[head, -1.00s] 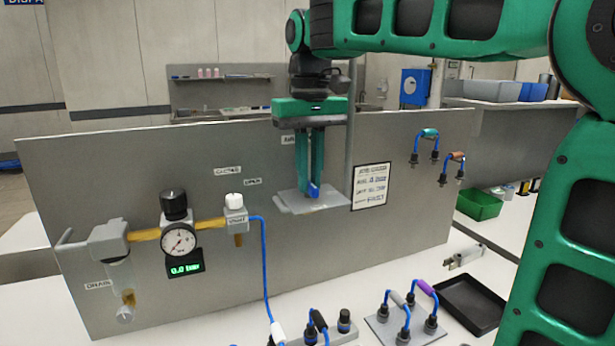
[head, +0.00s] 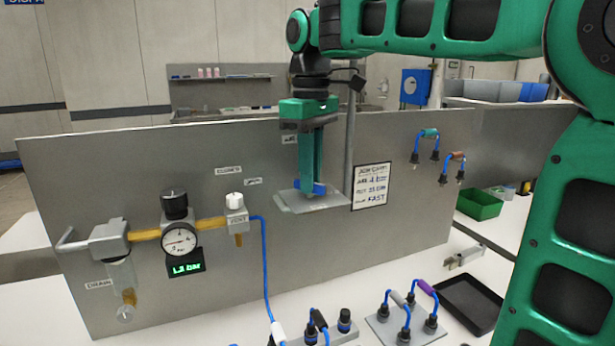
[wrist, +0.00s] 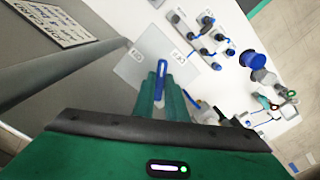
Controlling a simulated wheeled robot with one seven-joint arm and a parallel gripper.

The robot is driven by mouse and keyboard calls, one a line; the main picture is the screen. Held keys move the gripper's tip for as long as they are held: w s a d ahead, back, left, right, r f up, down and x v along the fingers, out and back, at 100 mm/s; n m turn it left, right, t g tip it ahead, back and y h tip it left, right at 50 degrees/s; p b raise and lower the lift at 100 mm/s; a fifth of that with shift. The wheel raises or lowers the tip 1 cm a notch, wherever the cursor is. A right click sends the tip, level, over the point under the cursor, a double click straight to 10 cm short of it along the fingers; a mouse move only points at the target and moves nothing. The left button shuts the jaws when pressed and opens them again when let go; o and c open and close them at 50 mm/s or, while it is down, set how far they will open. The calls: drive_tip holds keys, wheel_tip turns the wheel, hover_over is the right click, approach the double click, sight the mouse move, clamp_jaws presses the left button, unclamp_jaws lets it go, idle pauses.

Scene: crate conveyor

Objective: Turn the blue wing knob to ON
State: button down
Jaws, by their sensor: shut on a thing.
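The blue wing knob (head: 320,188) sits on a grey plate (head: 338,202) that juts out from the upright panel. My gripper (head: 311,184) points down from above with its fingers shut on the knob, hiding its middle; blue ends show on both sides. In the wrist view, the knob (wrist: 161,82) is a narrow blue bar with a pale line, between the green fingertips (wrist: 161,98). It lies nearly along the picture's vertical. Two small labels (wrist: 136,54) lie beyond it on the plate; I cannot read them surely.
A pressure gauge (head: 180,240) is on the panel (head: 260,235), above a green display (head: 187,268) reading about 1.2 bar. A pole (head: 351,150) stands close to the right of my gripper. A job card (head: 371,186) is further right. Hose fittings (head: 404,320) stand in front.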

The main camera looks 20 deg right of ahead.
drive_tip(key=shift+n, duration=0.3)
drive_tip(key=shift+d, duration=0.1)
drive_tip(key=c, duration=1.8)
unclamp_jaws()
drive_tip(key=shift+r, duration=0.15)
wheel_tip(320, 180, up, 10)
drive_tip(key=shift+r, duration=0.25)
drive_tip(key=shift+w, duration=0.1)
